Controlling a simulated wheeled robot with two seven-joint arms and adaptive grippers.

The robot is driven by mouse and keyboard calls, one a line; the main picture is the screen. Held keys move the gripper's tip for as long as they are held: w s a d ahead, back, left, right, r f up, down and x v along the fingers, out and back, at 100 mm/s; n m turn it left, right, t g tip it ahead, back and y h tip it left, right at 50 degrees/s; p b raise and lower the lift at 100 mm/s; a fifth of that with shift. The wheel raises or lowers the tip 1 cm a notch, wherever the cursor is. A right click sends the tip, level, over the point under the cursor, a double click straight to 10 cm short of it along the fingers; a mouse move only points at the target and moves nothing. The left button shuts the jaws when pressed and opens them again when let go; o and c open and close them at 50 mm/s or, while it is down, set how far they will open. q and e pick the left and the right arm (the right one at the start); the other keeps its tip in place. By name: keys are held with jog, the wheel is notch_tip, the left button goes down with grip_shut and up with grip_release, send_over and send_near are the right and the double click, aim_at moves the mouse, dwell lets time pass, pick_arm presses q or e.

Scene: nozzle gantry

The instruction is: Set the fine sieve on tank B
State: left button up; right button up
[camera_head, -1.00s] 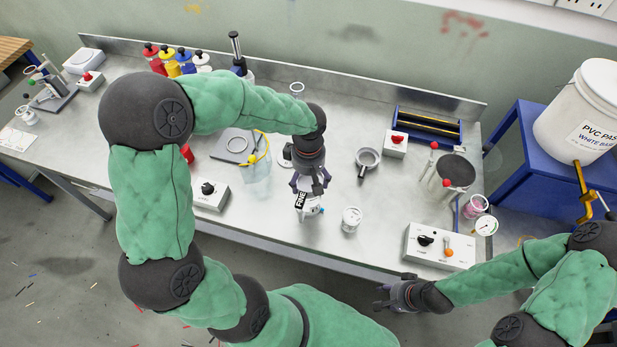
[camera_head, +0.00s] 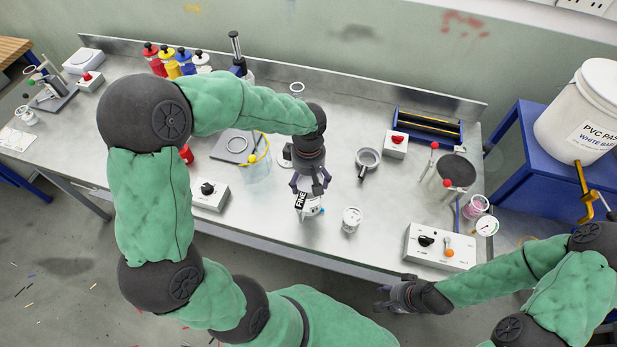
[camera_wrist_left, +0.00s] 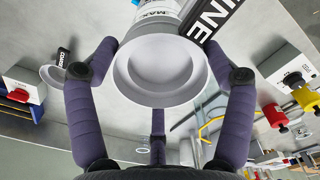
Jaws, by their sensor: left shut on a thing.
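My left gripper (camera_head: 309,190) is over the middle of the bench, its fingers closed around a pale round piece (camera_wrist_left: 158,72) in the left wrist view. A black tag reading FINE (camera_head: 300,200) sits beside it, so I take it for the fine sieve. A part marked MAX (camera_wrist_left: 152,14) shows just past the sieve; whether they touch is unclear. A clear vessel with a yellow rim (camera_head: 257,168) stands left of the gripper. No tank B lettering is readable. My right gripper (camera_head: 389,298) is empty off the front edge; its finger gap is unclear.
A ring-shaped sieve with a handle (camera_head: 367,159) lies right of my left gripper. A small white jar (camera_head: 351,219) stands near the front. A switch box (camera_head: 440,247) and a dark-topped vessel (camera_head: 456,172) are at the right. Bottles (camera_head: 172,64) stand behind.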

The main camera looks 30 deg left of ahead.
aim_at(308, 179)
pick_arm(q)
jog(key=shift+f+b, duration=0.45)
jog(key=shift+f, duration=0.1)
jog(key=o, duration=0.9)
jog(key=shift+r, duration=0.1)
notch_tip(308, 179, up, 11)
jog(key=p, duration=0.7)
dwell(0.7)
